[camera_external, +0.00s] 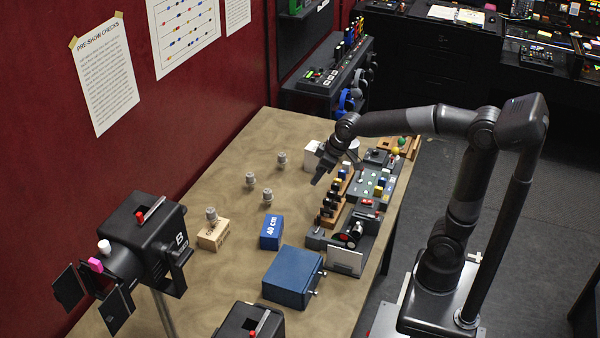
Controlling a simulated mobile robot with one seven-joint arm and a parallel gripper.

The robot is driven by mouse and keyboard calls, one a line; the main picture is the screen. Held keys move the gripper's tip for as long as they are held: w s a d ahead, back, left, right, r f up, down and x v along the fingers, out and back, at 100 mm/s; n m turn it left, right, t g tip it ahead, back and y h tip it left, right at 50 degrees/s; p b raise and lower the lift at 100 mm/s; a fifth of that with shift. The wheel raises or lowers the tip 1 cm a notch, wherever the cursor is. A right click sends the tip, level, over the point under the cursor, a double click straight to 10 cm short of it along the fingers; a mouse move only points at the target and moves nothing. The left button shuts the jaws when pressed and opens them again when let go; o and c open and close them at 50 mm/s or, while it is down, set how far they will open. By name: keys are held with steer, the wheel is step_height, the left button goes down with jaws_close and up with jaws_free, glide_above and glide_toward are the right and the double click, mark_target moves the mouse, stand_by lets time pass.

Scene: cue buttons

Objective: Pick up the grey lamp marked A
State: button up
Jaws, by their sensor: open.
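Several small grey lamps stand on the tan table. One lamp (282,160) is at the back, one (250,180) is to its left and one (267,196) is nearer. Another grey lamp (211,214) stands on a wooden block (214,235). Any letters on them are too small to read, so I cannot tell which is A. My gripper (318,180) is open, pointing down and left above the table, to the right of the lamps and apart from them. It is close to the row of items along the right edge.
A blue block marked 40 cm (271,232) and a blue case (292,277) stand nearer. A black stage light marked B (150,240) is at left; another (250,322) is at the bottom. Button panels (375,183) line the right edge. The table's back left is clear.

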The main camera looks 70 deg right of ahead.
glide_toward(268, 191)
steer(key=f, duration=0.1)
steer(key=shift+n, duration=0.4)
steer(key=x, duration=0.6)
steer(key=shift+d, duration=0.35)
steer(key=shift+w+a+x, duration=0.15)
steer(key=shift+x, duration=1.2)
steer(key=shift+w+a+x, duration=0.1)
steer(key=shift+a+x, duration=0.05)
steer(key=shift+x, duration=1.2)
steer(key=shift+r, duration=0.15)
steer(key=c, duration=0.8)
steer(key=shift+r, duration=0.1)
